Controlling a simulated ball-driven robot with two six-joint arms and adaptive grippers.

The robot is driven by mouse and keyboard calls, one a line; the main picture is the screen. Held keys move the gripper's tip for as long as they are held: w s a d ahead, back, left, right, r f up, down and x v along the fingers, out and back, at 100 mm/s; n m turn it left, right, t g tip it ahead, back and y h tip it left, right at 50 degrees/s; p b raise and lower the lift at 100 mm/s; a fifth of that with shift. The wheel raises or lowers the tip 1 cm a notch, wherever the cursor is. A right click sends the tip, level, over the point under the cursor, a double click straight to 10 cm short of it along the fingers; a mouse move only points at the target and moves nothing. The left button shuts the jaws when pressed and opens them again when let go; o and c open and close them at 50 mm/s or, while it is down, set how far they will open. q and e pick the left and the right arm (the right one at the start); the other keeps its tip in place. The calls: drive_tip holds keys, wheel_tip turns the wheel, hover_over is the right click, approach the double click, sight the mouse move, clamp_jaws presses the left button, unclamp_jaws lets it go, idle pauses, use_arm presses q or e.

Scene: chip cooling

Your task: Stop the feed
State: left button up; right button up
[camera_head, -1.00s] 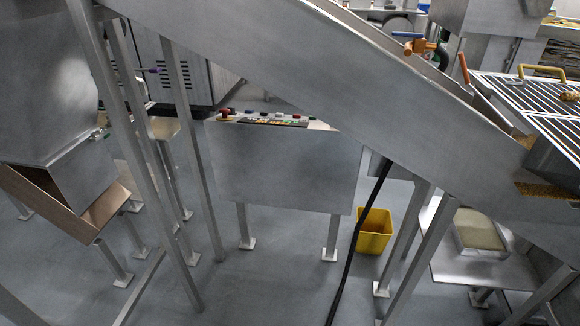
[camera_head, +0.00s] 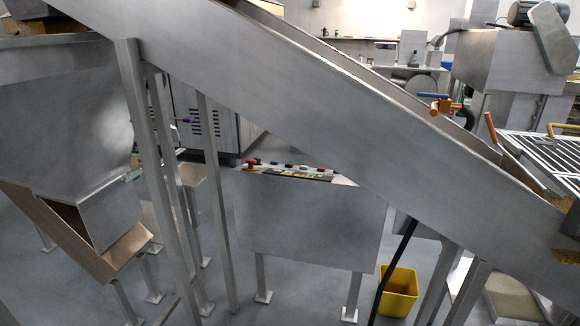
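A metal control console (camera_head: 308,222) stands on legs beyond a sloping metal chute, near the middle of the view. Its top panel (camera_head: 290,174) carries several small buttons, including red ones, and a row of coloured labels or keys. A larger red knob (camera_head: 253,163) sits at the panel's left end. The buttons are too small to tell their marks. The chute hides part of the panel's right side. Neither of my grippers shows in the head view.
The sloping metal chute (camera_head: 330,100) crosses from upper left to lower right, in front of the console. Metal posts (camera_head: 150,160) and a hopper (camera_head: 65,130) block the left. A yellow bin (camera_head: 398,292) stands on the floor right of the console. An orange-handled valve (camera_head: 440,105) is at right.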

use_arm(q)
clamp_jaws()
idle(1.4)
